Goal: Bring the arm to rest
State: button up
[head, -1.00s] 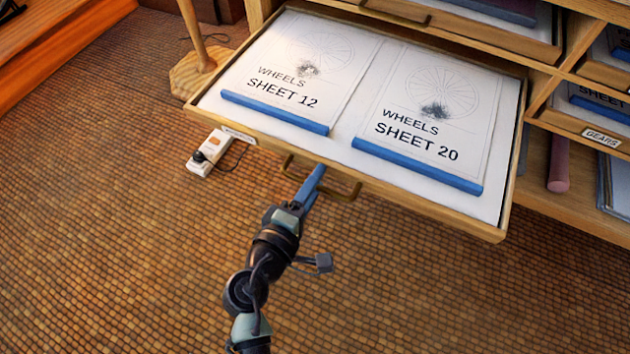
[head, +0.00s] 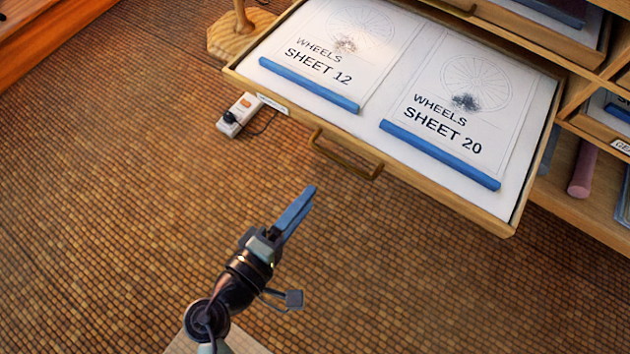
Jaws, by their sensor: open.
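My gripper (head: 300,212) shows in the head view with its blue fingers pointing up and to the right. It is open and empty, above the brown floor. It is apart from the brass handle (head: 345,155) of the pulled-out drawer (head: 405,170), with a gap between fingertips and handle. My arm runs from the gripper down to the lower edge of the picture.
The drawer holds two sheets with blue edges, WHEELS SHEET 12 (head: 335,62) and WHEELS SHEET 20 (head: 450,110). A white switch box (head: 240,112) and a wooden stand foot (head: 238,38) are on the floor at its left. Open floor (head: 110,200) lies left.

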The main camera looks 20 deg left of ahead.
jog(key=shift+s+a, duration=0.1)
jog(key=shift+s, duration=0.15)
jog(key=shift+w+r, duration=0.1)
dwell(0.3)
